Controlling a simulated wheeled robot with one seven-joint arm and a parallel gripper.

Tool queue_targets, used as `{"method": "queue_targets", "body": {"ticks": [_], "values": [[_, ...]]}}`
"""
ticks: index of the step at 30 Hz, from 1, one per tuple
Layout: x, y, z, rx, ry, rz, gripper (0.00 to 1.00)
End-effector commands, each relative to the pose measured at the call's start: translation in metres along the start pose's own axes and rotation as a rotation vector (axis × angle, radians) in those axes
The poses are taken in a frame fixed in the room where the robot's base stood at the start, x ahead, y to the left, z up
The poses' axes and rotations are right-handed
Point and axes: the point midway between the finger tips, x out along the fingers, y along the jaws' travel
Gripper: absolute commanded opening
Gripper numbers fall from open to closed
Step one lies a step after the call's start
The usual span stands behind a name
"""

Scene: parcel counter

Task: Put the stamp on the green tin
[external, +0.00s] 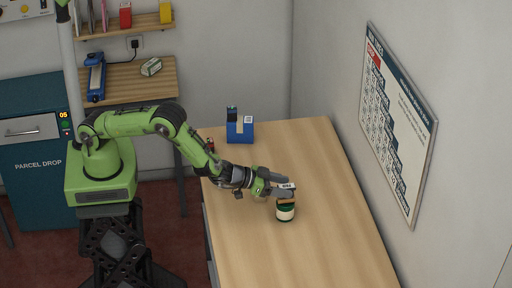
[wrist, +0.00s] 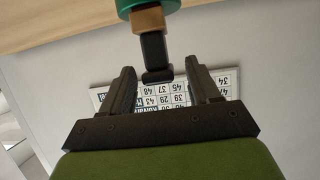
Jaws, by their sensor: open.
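The green tin (external: 286,213), dark green with a pale label band, stands upright on the wooden counter. The stamp, with a brown block (external: 287,201) and a black handle, rests upright on the tin's top. In the wrist view the tin's green end (wrist: 150,7) is at the top edge, with the stamp's brown block against it and the black handle (wrist: 154,50) reaching between my fingers. My gripper (external: 285,191) is at the stamp; it also shows in the wrist view (wrist: 160,70). Its fingers are apart, one each side of the handle, with gaps. The fingers partly hide the stamp in the external view.
A blue dispenser (external: 240,128) stands at the counter's far left, with a small dark and red item (external: 210,145) near it. The counter (external: 330,245) is clear in front and to the right. A calendar (external: 396,120) hangs on the right wall.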

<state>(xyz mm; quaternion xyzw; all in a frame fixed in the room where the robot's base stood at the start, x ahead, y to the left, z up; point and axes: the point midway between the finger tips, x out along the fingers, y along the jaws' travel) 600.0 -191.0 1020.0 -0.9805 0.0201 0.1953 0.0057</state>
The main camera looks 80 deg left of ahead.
Motion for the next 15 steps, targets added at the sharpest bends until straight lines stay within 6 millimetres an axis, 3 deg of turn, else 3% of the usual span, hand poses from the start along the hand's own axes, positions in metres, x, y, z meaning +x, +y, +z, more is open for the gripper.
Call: {"method": "queue_targets", "body": {"ticks": [2, 5, 15], "values": [[-0.002, 0.000, -0.005, 0.000, 0.000, 0.000, 0.61], [-0.020, 0.001, -0.002, 0.000, -0.001, 0.001, 0.61], [-0.105, 0.002, 0.000, 0.002, 0.000, 0.004, 0.61]]}}
